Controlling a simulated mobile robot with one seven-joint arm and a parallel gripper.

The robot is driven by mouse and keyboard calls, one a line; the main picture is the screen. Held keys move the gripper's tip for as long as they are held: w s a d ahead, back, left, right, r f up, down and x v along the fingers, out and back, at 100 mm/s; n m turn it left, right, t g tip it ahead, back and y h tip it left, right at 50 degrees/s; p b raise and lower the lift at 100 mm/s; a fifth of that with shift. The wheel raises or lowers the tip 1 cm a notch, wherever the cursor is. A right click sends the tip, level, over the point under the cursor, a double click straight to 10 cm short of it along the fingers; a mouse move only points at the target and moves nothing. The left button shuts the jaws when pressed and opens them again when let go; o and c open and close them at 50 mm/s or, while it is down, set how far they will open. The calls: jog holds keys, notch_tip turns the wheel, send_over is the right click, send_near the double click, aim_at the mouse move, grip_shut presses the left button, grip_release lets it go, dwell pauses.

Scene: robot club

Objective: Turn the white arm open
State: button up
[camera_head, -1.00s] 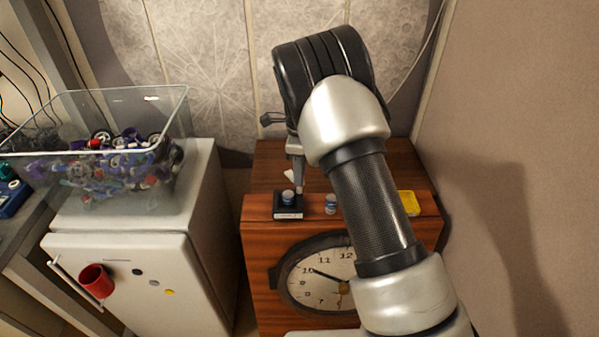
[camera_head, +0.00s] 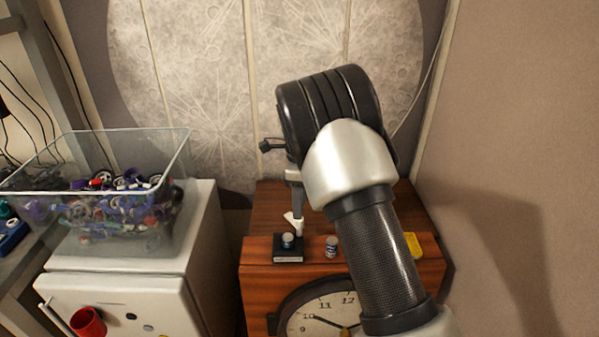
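My gripper (camera_head: 295,212) points down over the top of the wooden clock cabinet, just behind a small black block with a round silver-blue knob (camera_head: 288,240). A small white piece (camera_head: 290,219) shows at the gripper's tip. I cannot tell whether it is the white arm or part of a fingertip, or whether the two touch. My forearm and wrist hide much of the cabinet top, and the finger gap cannot be made out.
A small jar (camera_head: 331,247) and a yellow item (camera_head: 413,245) sit on the wooden cabinet (camera_head: 258,284), which has a clock (camera_head: 318,308) in front. A clear bin of parts (camera_head: 150,200) stands on a white fridge (camera_head: 207,240) at left. A bare wall is close at right.

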notch_tip(320, 180, up, 13)
jog(key=shift+f, duration=0.2)
